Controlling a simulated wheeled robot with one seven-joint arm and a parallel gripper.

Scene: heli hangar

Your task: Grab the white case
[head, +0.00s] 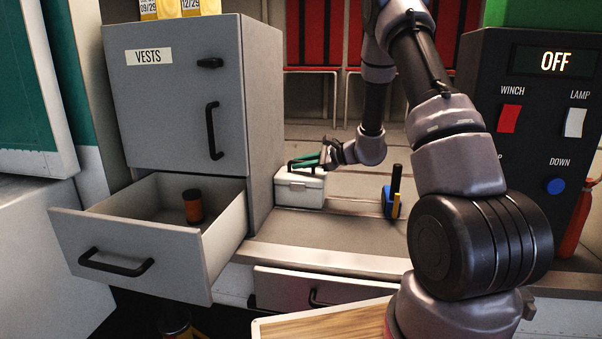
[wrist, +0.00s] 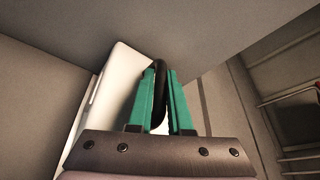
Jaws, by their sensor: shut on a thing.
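The white case (head: 300,190) is a small box with a lid and a front latch. It stands on the grey bench in the middle of the head view, beside the grey cabinet. My gripper (head: 306,161) is at the top of the case, with its green fingers reaching in from the right. In the wrist view, my gripper (wrist: 160,85) is shut on the dark curved handle (wrist: 160,72) of the case. The white side of the case (wrist: 110,90) shows at the left of the fingers. The fingers hide part of the handle.
The grey VESTS cabinet (head: 180,95) stands close left of the case. Its open drawer (head: 150,260) holds an orange-brown cylinder (head: 193,206). A blue, black and yellow object (head: 392,195) stands right of the case. A control panel (head: 540,130) is at the right.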

